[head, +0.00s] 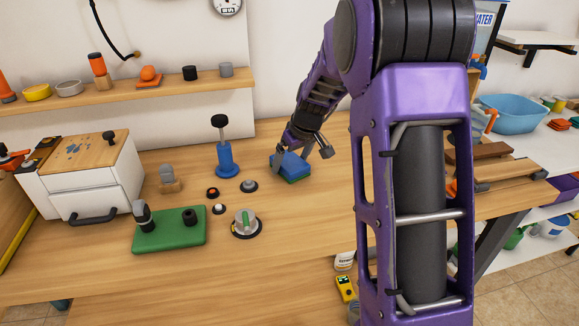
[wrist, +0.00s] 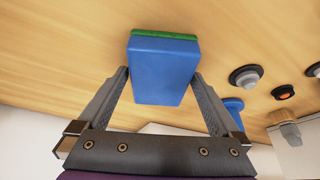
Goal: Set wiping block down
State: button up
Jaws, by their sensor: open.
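The wiping block (head: 292,165) is blue with a green layer along its underside. It is on or just above the wooden table, right of the blue stand; the head view does not show clearly whether it touches. In the wrist view the block (wrist: 163,70) sits between the tips of my gripper (wrist: 163,82), with its green edge facing away. My gripper (head: 302,158) is open, one finger at each side of the block. Whether the fingertips still touch the block's sides cannot be told.
Left of the block stand a blue post with a black knob (head: 224,150), a grey button (head: 249,185) and a dial (head: 246,223). A green base (head: 170,231) and a white drawer box (head: 85,178) are further left. Bare table lies in front of the block.

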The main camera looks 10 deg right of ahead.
dwell(0.3)
jog(key=c, duration=1.3)
